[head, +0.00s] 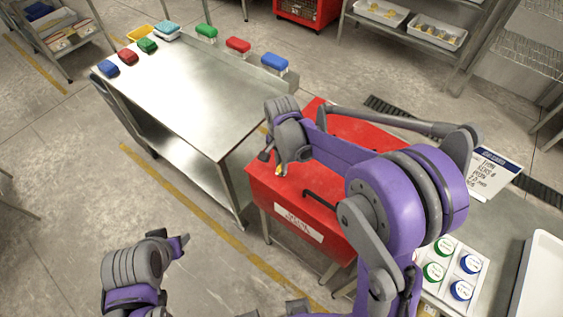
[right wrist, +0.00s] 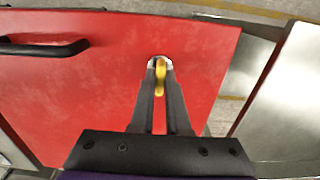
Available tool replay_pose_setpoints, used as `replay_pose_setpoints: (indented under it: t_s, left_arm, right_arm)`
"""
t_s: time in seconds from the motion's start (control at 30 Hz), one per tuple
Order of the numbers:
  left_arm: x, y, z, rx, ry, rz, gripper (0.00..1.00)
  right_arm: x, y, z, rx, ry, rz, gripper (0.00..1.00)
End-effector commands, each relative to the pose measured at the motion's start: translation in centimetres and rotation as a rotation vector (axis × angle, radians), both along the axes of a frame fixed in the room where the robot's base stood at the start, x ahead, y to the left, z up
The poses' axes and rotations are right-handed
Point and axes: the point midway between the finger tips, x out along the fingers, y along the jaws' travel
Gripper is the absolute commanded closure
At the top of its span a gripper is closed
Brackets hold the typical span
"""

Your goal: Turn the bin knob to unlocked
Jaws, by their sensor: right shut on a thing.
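The bin is a red box with a white label; its red lid (right wrist: 90,85) fills much of the right wrist view, and its labelled side (head: 262,200) shows in the head view. The bin knob (right wrist: 160,76) has a yellow handle on a pale round base, near the bin's edge. The handle lies lengthwise, up and down in the right wrist view. My right gripper (right wrist: 160,92) is shut on the knob, one finger on each side. It also shows in the head view (head: 277,168).
A black handle (right wrist: 45,47) is on the bin's red face. A steel table (head: 190,85) left of the bin carries several coloured packs. A white tray (head: 455,268) with green- and blue-lidded jars is at the lower right. Open floor lies before the bin.

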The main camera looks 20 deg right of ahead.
Motion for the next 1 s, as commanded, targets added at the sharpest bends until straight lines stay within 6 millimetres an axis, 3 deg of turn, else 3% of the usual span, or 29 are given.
replay_pose_setpoints:
  t_s: [0.47, 1.0]
  left_arm:
    - [-0.2, 0.0, -0.4, 0.0, 0.003, 0.0, 0.5]
    - [-1.1, 0.0, -3.0, 0.0, 0.021, 0.0, 0.5]
  right_arm:
    - [0.0, 0.0, -0.1, 0.0, 0.0, 0.055, 1.0]
    - [-0.1, 0.0, -0.2, 0.0, 0.001, 0.488, 1.0]
